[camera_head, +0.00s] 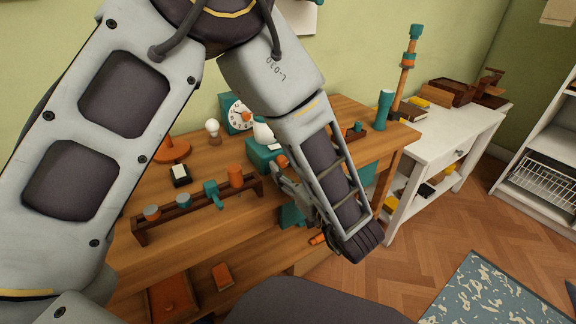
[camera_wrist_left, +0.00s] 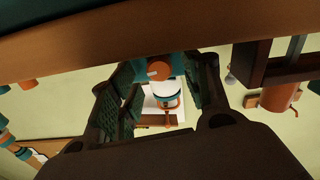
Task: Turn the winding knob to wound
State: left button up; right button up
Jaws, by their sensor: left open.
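A teal box (camera_head: 258,155) with an orange knob (camera_head: 282,160) on its side stands on the wooden desk, partly hidden behind my left forearm. The knob looks like the winding knob. In the left wrist view the orange knob (camera_wrist_left: 158,70) shows on the teal box (camera_wrist_left: 176,62), between the fingers and beyond them. My left gripper (camera_head: 283,182) is in front of the box, mostly hidden by the arm. Its fingers (camera_wrist_left: 159,92) are open, apart on both sides of the knob, with nothing held. Whether they touch the knob cannot be told. Any wound marking is too small to see.
A wooden rack (camera_head: 190,212) with teal and orange pieces lies left of the gripper. A teal clock (camera_head: 238,113), a white bulb (camera_head: 213,130) and a white vessel (camera_head: 263,131) stand behind. A white table (camera_head: 443,135) is at the right.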

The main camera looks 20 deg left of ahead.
pick_arm(q)
jog(key=shift+w+a, duration=0.4)
jog(key=shift+a, duration=0.1)
pick_arm(e)
jog(key=shift+w+f, duration=0.15)
jog(key=shift+w, duration=0.05)
pick_arm(q)
jog(key=c, duration=1)
jog(key=shift+c, duration=0.2)
pick_arm(e)
jog(key=shift+r, duration=0.25)
pick_arm(q)
jog(key=shift+r+m+p, duration=0.1)
jog(key=shift+m+p, duration=0.6)
jog(key=shift+p, duration=0.55)
jog(key=shift+m+p, duration=0.7)
jog(key=shift+p, duration=0.1)
jog(key=shift+m+p, duration=0.7)
jog(key=shift+m, duration=0.3)
jog(key=shift+d+m+p, duration=0.1)
jog(key=shift+m+p, duration=0.45)
jog(key=shift+m, duration=0.55)
pick_arm(e)
notch_tip(320, 180, up, 10)
jog(key=d+g+h, duration=0.1)
jog(key=d, duration=0.1)
jog(key=shift+s+d+r+n+g+h, duration=0.2)
jog(key=shift+s+r+n+g+h, duration=0.1)
jog(key=shift+s+n+g, duration=0.15)
